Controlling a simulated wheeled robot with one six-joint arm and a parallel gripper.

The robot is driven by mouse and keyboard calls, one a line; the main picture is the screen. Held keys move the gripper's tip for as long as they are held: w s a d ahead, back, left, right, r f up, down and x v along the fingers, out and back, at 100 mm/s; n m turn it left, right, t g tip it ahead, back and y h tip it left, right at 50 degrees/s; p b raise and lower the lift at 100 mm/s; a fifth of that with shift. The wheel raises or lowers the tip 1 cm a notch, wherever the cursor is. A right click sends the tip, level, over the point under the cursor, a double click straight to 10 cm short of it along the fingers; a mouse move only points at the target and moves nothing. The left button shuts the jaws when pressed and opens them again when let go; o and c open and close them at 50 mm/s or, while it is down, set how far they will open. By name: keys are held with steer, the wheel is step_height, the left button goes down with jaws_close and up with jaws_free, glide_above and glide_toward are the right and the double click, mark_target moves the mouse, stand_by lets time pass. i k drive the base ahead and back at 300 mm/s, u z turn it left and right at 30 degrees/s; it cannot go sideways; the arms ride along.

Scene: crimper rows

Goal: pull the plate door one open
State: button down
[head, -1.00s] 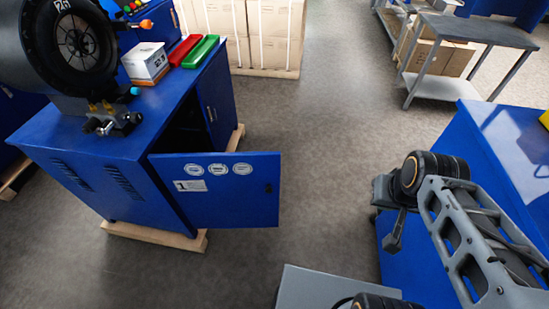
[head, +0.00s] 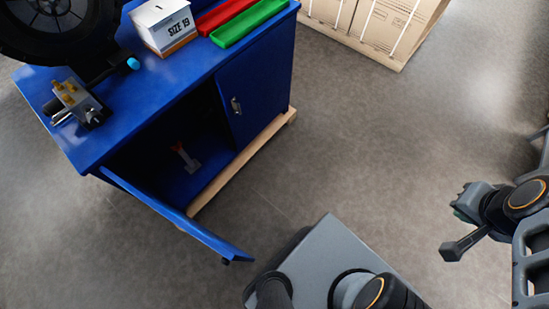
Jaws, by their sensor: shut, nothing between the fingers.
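The plate door one (head: 178,214) is a blue panel hinged at the near left corner of the blue cabinet (head: 262,88). It stands swung out wide, seen nearly edge-on from above, with its free end over the floor. Its numbered face is turned out of sight. The dark inside of the cabinet shows behind it. My gripper (head: 452,251) is at the right, shut and empty, over bare floor and well apart from the door.
A second cabinet door with a metal handle (head: 236,106) is shut. A small red-handled tool (head: 185,157) lies inside. A white box (head: 163,28), a red tray (head: 219,14) and a green tray (head: 249,22) stand on top. Strapped cartons (head: 385,28) stand behind.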

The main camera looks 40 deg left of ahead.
mark_target(231, 252)
steer(key=i, duration=1.6)
steer(key=u, duration=5.35)
